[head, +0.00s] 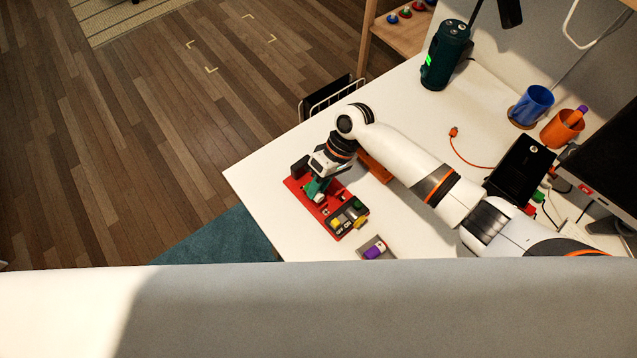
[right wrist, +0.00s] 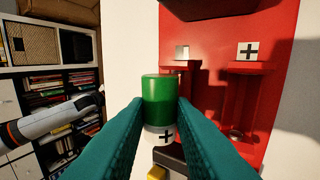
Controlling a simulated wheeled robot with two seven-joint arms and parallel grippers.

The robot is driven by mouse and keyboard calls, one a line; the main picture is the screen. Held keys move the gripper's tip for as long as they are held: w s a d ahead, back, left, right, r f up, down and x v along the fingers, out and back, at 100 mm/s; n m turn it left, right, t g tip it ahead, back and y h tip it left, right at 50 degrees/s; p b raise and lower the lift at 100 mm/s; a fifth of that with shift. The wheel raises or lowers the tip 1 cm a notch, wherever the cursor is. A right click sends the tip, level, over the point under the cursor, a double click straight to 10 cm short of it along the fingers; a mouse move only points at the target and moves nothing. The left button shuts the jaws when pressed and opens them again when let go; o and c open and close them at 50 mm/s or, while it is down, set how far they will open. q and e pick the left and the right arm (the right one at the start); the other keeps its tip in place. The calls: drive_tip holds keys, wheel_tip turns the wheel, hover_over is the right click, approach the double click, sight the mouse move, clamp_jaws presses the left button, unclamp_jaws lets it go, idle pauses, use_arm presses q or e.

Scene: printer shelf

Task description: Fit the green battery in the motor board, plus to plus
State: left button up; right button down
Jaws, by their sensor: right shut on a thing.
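The red motor board (head: 328,210) lies on the white table, with a dark part at its far end and a block of small coloured parts at its near end. My right gripper (head: 318,192) is over the board. In the right wrist view its teal fingers are shut on the green battery (right wrist: 158,100), whose pale lower band bears a plus. The board (right wrist: 284,100) also shows there, beyond the battery, with a plus label at upper right and a second label, washed out, to its left. Whether the battery touches the board is hidden. My left gripper is not seen.
A small grey tray (head: 365,255) with a purple piece stands near the table's front edge. An orange piece lies under my right forearm. A teal cylinder (head: 445,55), a blue mug (head: 532,105) and an orange mug (head: 561,128) stand farther back. The table (head: 270,165) is clear left of the board.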

drive_tip(key=shift+f+b, duration=0.3)
drive_tip(key=shift+f, duration=0.4)
idle(0.7)
drive_tip(key=shift+f+b, duration=0.3)
drive_tip(key=shift+f, duration=0.3)
